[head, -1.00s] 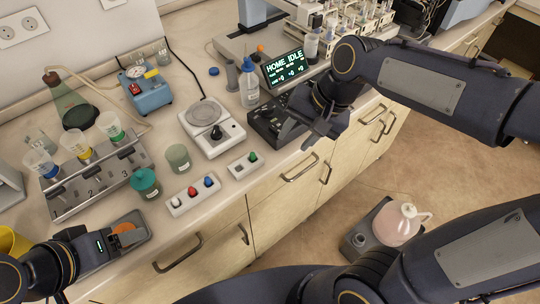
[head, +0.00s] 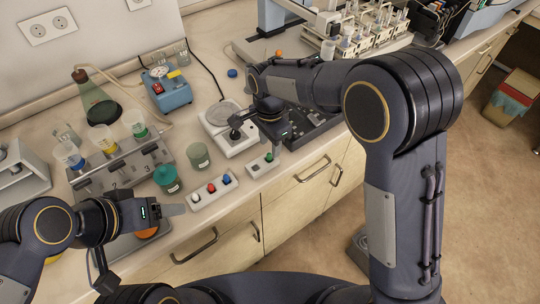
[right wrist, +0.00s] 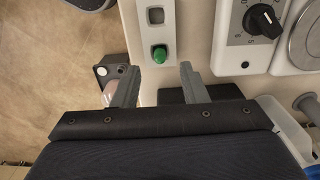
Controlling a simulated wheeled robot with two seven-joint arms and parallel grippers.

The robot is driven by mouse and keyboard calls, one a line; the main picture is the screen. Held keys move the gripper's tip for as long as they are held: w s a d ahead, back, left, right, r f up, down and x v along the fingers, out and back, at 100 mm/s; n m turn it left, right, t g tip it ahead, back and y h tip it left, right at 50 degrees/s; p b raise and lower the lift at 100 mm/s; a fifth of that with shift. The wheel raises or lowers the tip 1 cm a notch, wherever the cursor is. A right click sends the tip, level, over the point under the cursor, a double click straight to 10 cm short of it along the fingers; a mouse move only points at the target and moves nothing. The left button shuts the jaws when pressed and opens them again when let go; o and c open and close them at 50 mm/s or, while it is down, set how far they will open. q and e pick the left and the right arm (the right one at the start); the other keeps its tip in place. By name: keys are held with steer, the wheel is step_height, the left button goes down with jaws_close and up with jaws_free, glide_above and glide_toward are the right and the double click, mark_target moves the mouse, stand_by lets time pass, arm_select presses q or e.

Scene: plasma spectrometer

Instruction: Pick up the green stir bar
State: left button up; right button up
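The green stir bar (head: 269,157) stands as a small green top in a small white holder (head: 258,168) near the bench's front edge. In the right wrist view, the green stir bar (right wrist: 160,54) lies ahead of and between my fingertips, apart from both. My right gripper (head: 279,142) points down just above and behind the holder in the head view. The right wrist view shows the right gripper (right wrist: 158,78) open and empty. My left gripper (head: 172,210) hovers over the front left of the bench; its finger gap is not clear.
A white block (head: 213,192) with white, red and blue tops stands left of the holder. A hotplate stirrer (head: 226,128) and a black console (head: 305,130) stand behind. A teal-capped jar (head: 168,179) and a grey-green jar (head: 199,156) stand left.

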mark_target(269, 153)
step_height(269, 153, down, 3)
steer(key=shift+a+f, duration=0.1)
steer(key=shift+f, duration=0.05)
jaws_close()
stand_by(0.4)
